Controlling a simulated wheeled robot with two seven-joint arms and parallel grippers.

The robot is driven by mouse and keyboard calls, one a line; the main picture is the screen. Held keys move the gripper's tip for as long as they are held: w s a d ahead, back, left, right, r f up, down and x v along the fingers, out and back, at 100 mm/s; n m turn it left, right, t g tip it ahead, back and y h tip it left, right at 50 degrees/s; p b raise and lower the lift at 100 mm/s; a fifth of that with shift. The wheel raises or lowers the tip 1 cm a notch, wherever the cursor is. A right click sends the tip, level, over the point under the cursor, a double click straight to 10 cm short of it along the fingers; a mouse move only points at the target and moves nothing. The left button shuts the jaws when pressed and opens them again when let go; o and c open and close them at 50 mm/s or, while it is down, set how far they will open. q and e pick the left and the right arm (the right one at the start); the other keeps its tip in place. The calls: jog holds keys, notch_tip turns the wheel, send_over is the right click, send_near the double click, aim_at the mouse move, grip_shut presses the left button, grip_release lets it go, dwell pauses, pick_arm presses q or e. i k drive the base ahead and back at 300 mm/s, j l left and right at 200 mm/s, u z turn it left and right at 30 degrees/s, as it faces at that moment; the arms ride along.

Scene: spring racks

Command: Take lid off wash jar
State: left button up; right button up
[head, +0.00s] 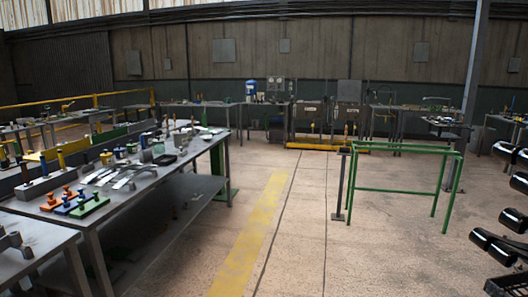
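I cannot pick out the wash jar or its lid with certainty. Several small jar-like containers (120,153) stand toward the far part of the long grey workbench (150,187) on the left, too small to tell apart. A blue container (251,87) stands on a bench at the back wall; I cannot tell what it is. Neither of my grippers shows in the head view.
Orange, blue and green fixtures (88,204) and flat metal pieces stand on the left bench. A green frame (402,190) stands on the right. Dark cylinders (484,238) line the right edge. The middle floor with the yellow stripe (250,235) is clear.

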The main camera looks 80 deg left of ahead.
aim_at(160, 147)
jog(key=u, duration=4.25)
